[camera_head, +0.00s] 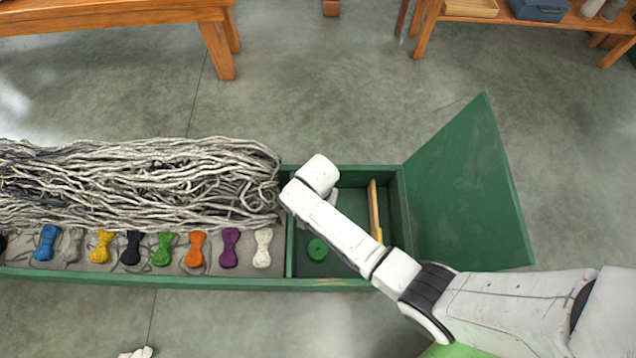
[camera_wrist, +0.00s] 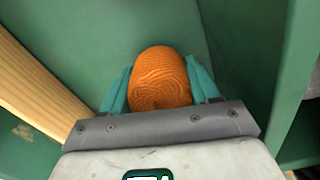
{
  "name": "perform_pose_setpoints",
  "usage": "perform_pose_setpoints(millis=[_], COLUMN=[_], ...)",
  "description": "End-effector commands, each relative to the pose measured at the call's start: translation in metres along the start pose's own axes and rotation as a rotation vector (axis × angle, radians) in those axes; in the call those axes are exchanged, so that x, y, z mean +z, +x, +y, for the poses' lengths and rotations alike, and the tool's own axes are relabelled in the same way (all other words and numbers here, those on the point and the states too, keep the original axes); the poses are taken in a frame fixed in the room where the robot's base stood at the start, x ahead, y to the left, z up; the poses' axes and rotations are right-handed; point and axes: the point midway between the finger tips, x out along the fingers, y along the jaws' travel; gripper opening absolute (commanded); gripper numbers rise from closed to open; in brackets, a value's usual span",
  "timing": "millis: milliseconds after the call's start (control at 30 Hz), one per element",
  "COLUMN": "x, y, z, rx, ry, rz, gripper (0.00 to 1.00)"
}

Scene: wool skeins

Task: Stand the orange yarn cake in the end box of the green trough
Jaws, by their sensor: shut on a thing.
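The orange yarn cake (camera_wrist: 160,85) shows in the wrist view between the teal fingers of my gripper (camera_wrist: 160,75), which is shut on it. Its rounded, wound face is toward the camera. Green walls (camera_wrist: 235,40) surround it in the wrist view; whether it touches the floor I cannot tell. In the head view the green trough (camera_head: 180,280) runs across the picture, with the end box (camera_head: 335,284) at its right. My wrist is over the left part of that box and hides the gripper and the cake there.
A green disc (camera_head: 318,249) lies in the end box. A wooden bar (camera_head: 375,205) crosses it and shows at left in the wrist view (camera_wrist: 35,85). A green lid (camera_head: 465,190) stands open at right. Grey strands (camera_head: 140,180) and several small skeins (camera_head: 195,249) fill the trough leftward.

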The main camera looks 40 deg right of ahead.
Motion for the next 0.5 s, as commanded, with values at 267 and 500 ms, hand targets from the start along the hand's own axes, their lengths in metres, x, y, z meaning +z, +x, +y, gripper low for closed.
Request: perform_pose_setpoints(millis=[267, 500], x=[0.0, 0.0001], y=[0.0159, 0.0188], z=[-0.0003, -0.0002], rx=[-0.001, -0.001], ry=[0.0, 0.0], rz=[0.001, 0.001], gripper=[0.3, 0.62])
